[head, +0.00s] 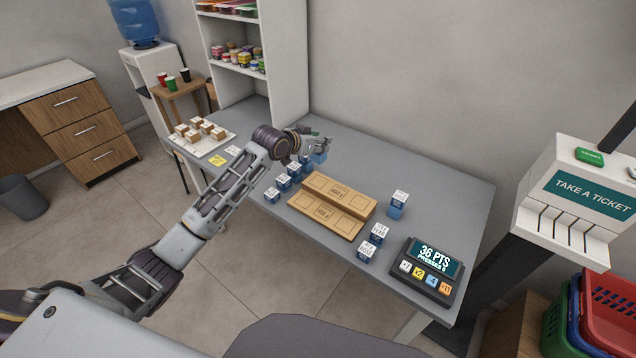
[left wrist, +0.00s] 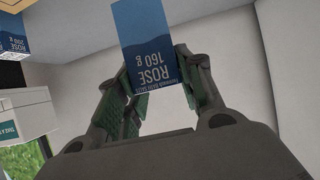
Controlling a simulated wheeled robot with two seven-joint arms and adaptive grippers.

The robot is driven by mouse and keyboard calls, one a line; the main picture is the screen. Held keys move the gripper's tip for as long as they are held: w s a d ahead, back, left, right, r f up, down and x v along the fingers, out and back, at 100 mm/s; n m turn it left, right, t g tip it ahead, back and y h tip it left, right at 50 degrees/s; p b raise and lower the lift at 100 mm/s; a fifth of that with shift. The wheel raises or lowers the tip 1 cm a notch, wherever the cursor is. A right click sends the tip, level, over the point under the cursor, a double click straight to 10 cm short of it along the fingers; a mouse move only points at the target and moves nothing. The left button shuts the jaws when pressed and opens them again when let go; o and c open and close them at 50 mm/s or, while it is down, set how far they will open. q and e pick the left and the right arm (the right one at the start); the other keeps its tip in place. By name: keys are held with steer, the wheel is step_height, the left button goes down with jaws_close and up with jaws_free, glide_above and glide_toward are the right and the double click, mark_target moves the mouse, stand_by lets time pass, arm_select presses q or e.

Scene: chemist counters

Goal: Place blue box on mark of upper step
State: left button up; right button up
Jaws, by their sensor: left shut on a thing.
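My left gripper (head: 311,143) is shut on a blue box (head: 320,157) above the counter, behind the wooden steps. In the left wrist view the held box (left wrist: 152,42) reads "ROSE 160 g" and sits between the green-padded fingers (left wrist: 158,92). The tan stepped stand has an upper step (head: 338,191) at the back and a lower step (head: 322,217) in front. Both steps carry printed square marks, and no box stands on either. My right gripper is not in view.
Several white-topped blue boxes (head: 272,195) line the stand's left side. More blue boxes (head: 397,206) stand to its right, near a points display (head: 431,267). A white board with small brown boxes (head: 209,143) lies at the counter's left end. The counter's back right is clear.

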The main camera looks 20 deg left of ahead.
mark_target(315, 157)
arm_select(q)
steer(key=shift+d+r, duration=0.1)
stand_by(0.4)
steer(key=shift+f, duration=3.15)
steer(key=shift+f, duration=1.85)
steer(key=shift+f, duration=0.15)
steer(key=o, duration=1.1)
